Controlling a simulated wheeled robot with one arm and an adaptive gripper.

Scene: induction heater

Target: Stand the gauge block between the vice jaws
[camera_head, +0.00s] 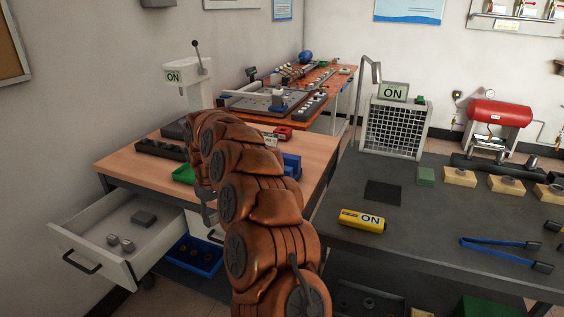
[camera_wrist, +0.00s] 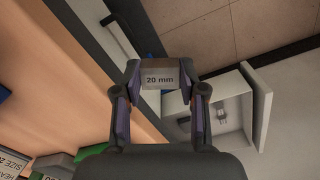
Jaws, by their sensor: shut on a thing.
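The gauge block (camera_wrist: 159,79) is a grey block marked "20 mm". In the wrist view it sits between the fingertips of my gripper (camera_wrist: 159,72), which is shut on it. The block is held in the air, with the wooden table's edge, the open drawer and the floor behind and below. In the head view my arm hides most of the gripper and the block. I cannot make out the vice jaws for certain. A blue thing (camera_head: 291,165) on the wooden table, partly behind my arm, is too covered to identify.
The wooden table (camera_head: 320,150) has an open white drawer (camera_head: 95,255) holding small grey blocks (camera_head: 120,243). A green tray (camera_head: 183,174) lies near its front edge. The dark bench (camera_head: 430,222) at right carries a yellow tool (camera_head: 362,221) and blue tongs (camera_head: 505,252).

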